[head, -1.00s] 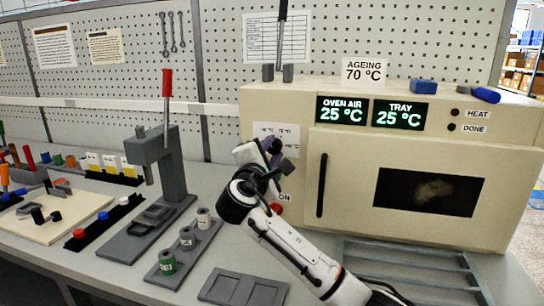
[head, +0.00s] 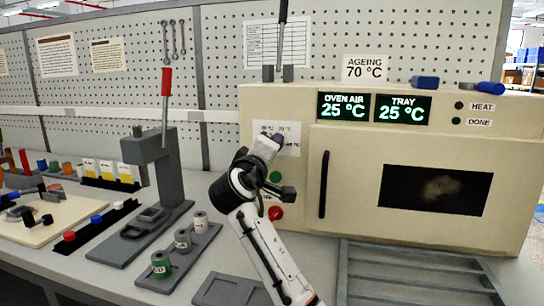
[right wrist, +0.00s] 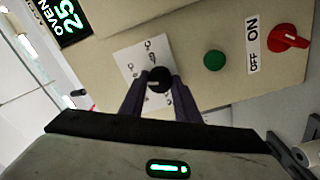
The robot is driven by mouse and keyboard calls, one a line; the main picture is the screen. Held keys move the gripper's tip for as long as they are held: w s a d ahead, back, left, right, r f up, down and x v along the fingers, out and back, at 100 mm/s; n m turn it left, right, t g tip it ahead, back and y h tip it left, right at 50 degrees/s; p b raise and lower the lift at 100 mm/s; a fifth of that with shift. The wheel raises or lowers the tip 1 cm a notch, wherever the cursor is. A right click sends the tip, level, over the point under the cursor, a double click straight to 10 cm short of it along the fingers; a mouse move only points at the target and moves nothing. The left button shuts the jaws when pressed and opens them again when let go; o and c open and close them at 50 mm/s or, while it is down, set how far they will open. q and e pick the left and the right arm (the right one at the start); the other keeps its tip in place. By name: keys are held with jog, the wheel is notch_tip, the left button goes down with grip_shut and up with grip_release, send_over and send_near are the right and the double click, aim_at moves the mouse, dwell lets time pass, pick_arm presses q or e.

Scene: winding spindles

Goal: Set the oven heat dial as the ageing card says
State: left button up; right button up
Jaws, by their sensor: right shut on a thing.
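The ageing card (head: 365,68) stands on top of the cream oven (head: 440,145) and reads 70 °C. The black heat dial (right wrist: 158,80) sits on a white scale plate (right wrist: 133,62); its pointer setting is too small to tell. My right gripper (head: 270,143) is at the oven's left panel and hides the dial in the head view. In the right wrist view its two dark fingers are shut on the dial, one on either side. The oven air display (head: 343,107) and the tray display (head: 403,109) both read 25 °C. My left gripper is out of view.
A green button (right wrist: 214,61) and a red OFF/ON knob (right wrist: 288,40) are beside the dial. The oven door handle (head: 323,184) is right of my arm. A slatted rack (head: 415,275) lies in front. A press (head: 160,160) and a spool holder (head: 185,255) stand left.

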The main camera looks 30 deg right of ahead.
jog(key=shift+f+m+b, duration=0.15)
jog(key=shift+m+b, duration=0.35)
jog(key=shift+m, duration=0.5)
jog(key=o, duration=1)
jog(key=shift+o, duration=0.2)
jog(key=b+v, duration=0.1)
jog(key=v, duration=0.9)
jog(key=shift+s+a, duration=0.15)
